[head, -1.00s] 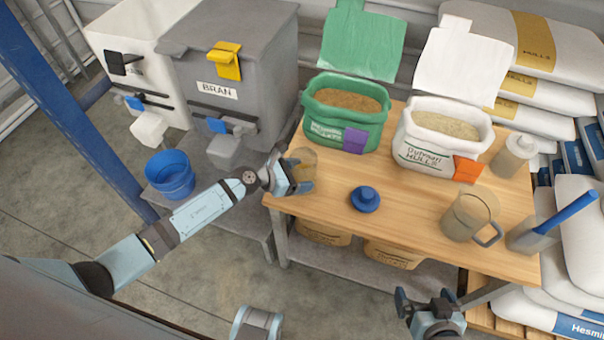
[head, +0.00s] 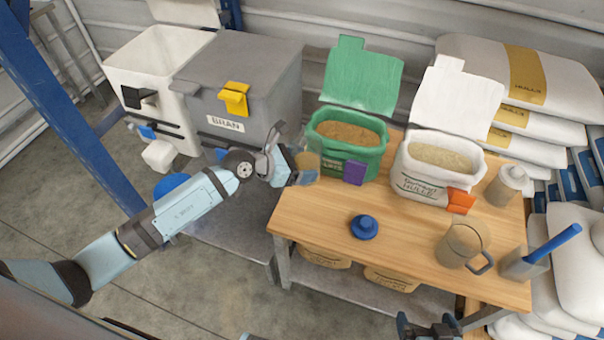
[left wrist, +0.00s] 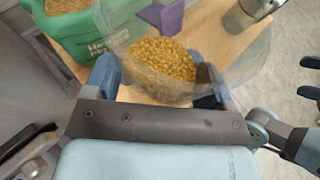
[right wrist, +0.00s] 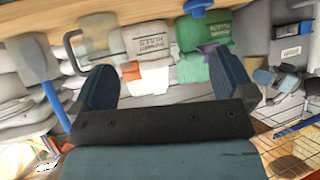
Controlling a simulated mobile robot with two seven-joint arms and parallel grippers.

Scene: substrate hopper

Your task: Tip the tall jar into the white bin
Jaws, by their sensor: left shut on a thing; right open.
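The tall jar (head: 308,163) is clear and holds yellow granules, which show well in the left wrist view (left wrist: 160,65). My left gripper (head: 292,165) is shut on it, above the table's left end, beside the green bag. The jar looks raised from the table, though its base is hard to see. The white bin (head: 128,85) stands at the far left with its top open and its lid (head: 185,11) up behind. My right gripper (head: 430,326) is partly cut off at the bottom of the head view; the right wrist view (right wrist: 165,88) shows it open and empty.
A grey BRAN bin (head: 240,85) with a yellow latch stands between the jar and the white bin. A green bag (head: 348,148), white hulls bag (head: 432,165), blue lid (head: 363,227), pitcher (head: 459,245) and scoop holder (head: 522,262) occupy the table (head: 320,225). A blue bucket (head: 172,183) is partly hidden behind my left arm.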

